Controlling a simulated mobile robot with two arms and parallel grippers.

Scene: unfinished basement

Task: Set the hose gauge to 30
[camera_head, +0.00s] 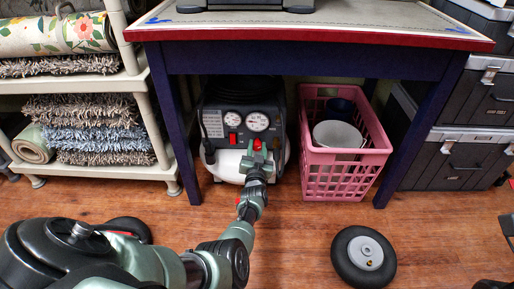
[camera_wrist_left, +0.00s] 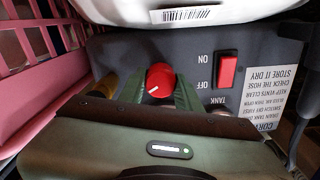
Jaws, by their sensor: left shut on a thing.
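A compressor (camera_head: 212,105) with a black-grey panel and a white tank stands on the floor under the table. Its panel has a left gauge (camera_head: 233,118) and a right gauge (camera_head: 257,121) with white faces; their needles are too small to read. My left gripper (camera_head: 257,152) reaches the panel below the right gauge. It is shut on a red knob (camera_wrist_left: 160,79), with a green finger on each side; the knob's white mark points toward the lower left in the left wrist view. The gauges are not visible there. My right gripper is not in view.
A red ON/OFF switch (camera_wrist_left: 227,70) is beside the knob. A pink basket (camera_head: 343,168) with bowls stands right of the compressor. The table (camera_head: 330,33) overhangs it, with a leg (camera_head: 173,120) at left. A wheel (camera_head: 363,257) lies on the open wooden floor.

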